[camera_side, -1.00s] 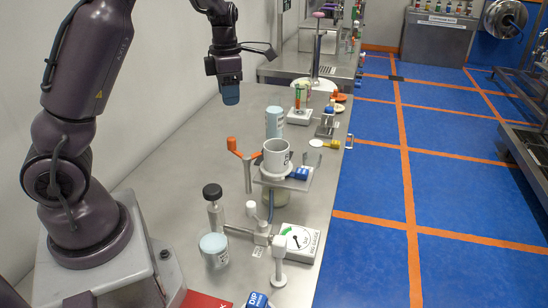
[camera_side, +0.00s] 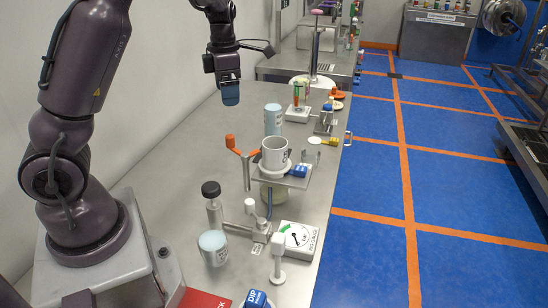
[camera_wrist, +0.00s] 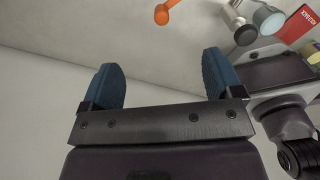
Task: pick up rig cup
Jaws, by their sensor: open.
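The rig cup (camera_side: 275,153) is a white cup with dark marking, upright on a small raised metal platform (camera_side: 283,180) in the side view. My gripper (camera_side: 230,98) hangs well above the bench, up and to the left of the cup, and is apart from it. In the wrist view my gripper (camera_wrist: 165,80) shows two blue fingers spread wide with nothing between them. The cup is not visible in the wrist view.
An orange-tipped post (camera_side: 231,142) stands left of the cup, and a light blue cylinder (camera_side: 272,120) behind it. A dark-capped bottle (camera_side: 213,205), a blue-lidded jar (camera_side: 213,247) and a dial gauge (camera_side: 297,238) stand in front. The bench's left side is clear.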

